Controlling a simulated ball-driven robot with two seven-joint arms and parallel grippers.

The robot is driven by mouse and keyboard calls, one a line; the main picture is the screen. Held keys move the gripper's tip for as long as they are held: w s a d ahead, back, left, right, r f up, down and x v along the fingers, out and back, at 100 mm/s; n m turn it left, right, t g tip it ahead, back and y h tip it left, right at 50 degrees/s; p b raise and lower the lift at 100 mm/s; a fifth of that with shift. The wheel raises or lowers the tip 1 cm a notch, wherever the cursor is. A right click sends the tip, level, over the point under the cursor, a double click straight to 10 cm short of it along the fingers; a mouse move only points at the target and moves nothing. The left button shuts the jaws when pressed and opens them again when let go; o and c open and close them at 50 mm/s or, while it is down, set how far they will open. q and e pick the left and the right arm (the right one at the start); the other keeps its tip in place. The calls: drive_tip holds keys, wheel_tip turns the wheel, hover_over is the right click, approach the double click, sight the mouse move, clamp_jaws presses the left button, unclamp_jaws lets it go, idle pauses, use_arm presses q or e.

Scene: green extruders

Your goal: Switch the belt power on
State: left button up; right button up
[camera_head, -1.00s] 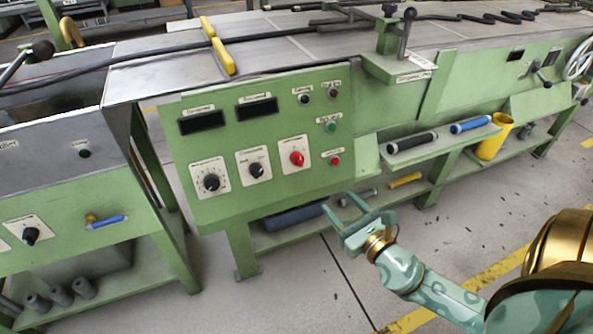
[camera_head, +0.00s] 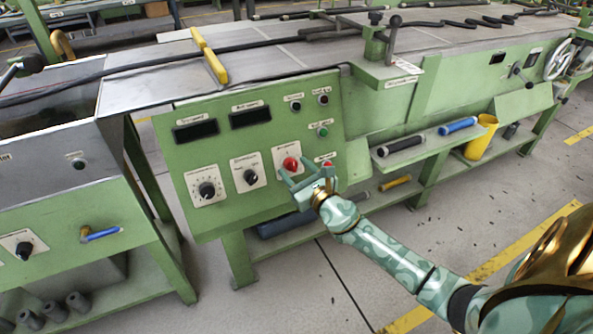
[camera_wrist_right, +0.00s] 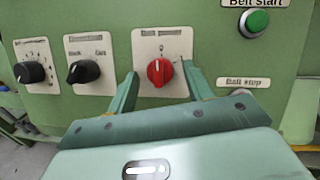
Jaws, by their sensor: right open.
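The red belt power knob (camera_head: 290,163) sits on a white plate on the green control panel (camera_head: 225,150). It also shows in the right wrist view (camera_wrist_right: 160,72), with its pointer line roughly upright. My right gripper (camera_head: 305,175) is open in front of the panel, just below and to the right of the knob. In the right wrist view its two fingers (camera_wrist_right: 160,88) stand on either side of the knob's plate, with the knob between them. I cannot tell whether the fingers touch the panel. My left gripper is not in view.
Two black knobs (camera_wrist_right: 82,71) (camera_wrist_right: 30,72) are left of the red one. A green belt start button (camera_wrist_right: 254,22) is up right, with a belt stop label (camera_wrist_right: 248,83) below it. A shelf (camera_head: 420,146) holding rollers juts out at right.

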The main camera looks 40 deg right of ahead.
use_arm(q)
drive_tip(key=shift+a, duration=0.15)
use_arm(e)
drive_tip(key=c, duration=1)
